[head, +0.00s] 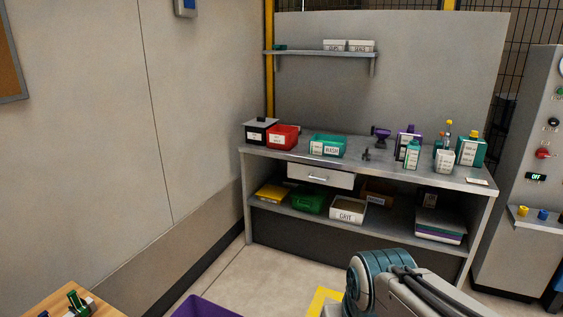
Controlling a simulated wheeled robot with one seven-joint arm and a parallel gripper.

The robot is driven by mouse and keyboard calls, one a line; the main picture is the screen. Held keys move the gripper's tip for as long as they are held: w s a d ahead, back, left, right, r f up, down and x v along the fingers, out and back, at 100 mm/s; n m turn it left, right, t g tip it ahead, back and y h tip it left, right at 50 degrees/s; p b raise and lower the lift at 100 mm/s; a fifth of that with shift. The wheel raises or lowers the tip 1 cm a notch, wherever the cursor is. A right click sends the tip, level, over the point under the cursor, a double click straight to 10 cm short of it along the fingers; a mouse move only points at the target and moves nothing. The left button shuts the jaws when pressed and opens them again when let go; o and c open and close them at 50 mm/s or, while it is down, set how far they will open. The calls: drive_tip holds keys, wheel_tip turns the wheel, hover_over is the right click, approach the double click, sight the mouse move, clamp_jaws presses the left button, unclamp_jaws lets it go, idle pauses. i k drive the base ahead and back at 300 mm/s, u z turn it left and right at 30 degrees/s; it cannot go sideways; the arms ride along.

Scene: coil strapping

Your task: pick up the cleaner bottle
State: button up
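Several containers stand at the right end of the grey workbench top (375,163). They include a teal and white bottle (412,155), a dark purple and white container (403,140) behind it, a white labelled container (444,161), and a larger teal labelled container (470,150). A yellow-topped bottle (447,133) shows behind the white one. The labels are too small to read, so I cannot tell which is the cleaner bottle. Part of my arm shows at the bottom, apart from the bench. My gripper is not in view.
Red (283,138) and teal (327,146) bins and a black box (261,132) stand on the bench's left. A lower shelf holds more bins. A control cabinet (535,190) stands right. A purple bin (202,307) and wooden table (60,304) are in front.

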sight(411, 160)
drive_tip(key=z, duration=0.05)
drive_tip(key=i, duration=1.8)
drive_tip(key=z, duration=0.6)
drive_tip(key=i, duration=1.4)
drive_tip(key=z, duration=0.4)
